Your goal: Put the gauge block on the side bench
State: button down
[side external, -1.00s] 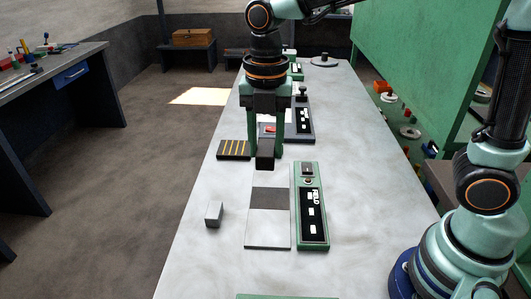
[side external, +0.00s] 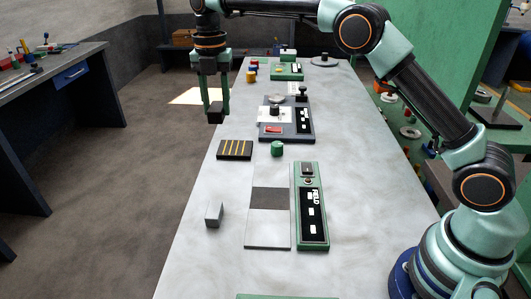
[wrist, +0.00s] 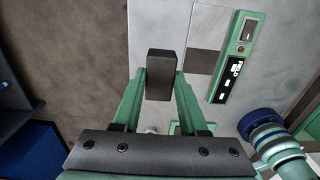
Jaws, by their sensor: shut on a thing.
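My gripper (side external: 216,108) is shut on a dark rectangular block, taken here as the gauge block (wrist: 161,75). In the side view the gripper hangs upright in the air by the table's left edge, and the block's low end shows between the fingertips. The side bench (side external: 98,66), grey with a blue drawer, stands apart at the far left across open floor. Its blue front also shows at the wrist view's left edge.
The work table (side external: 190,270) carries a small light-grey block (side external: 214,214), a slotted dark tray (side external: 234,150), a green cylinder (side external: 277,149) and a green control panel (side external: 311,205). Tools and small parts lie on the side bench's far-left part; its right part looks clear.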

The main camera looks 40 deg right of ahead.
aim_at(225, 180)
jog(key=shift+w+d+f, duration=0.4)
jog(key=shift+w+d, duration=0.05)
jog(key=shift+w, duration=0.3)
jog(key=shift+f, duration=0.3)
notch_tip(225, 180, down, 19)
jog(key=shift+f, duration=0.15)
jog(key=shift+f, duration=0.15)
jog(key=shift+c, duration=2.2)
grip_release()
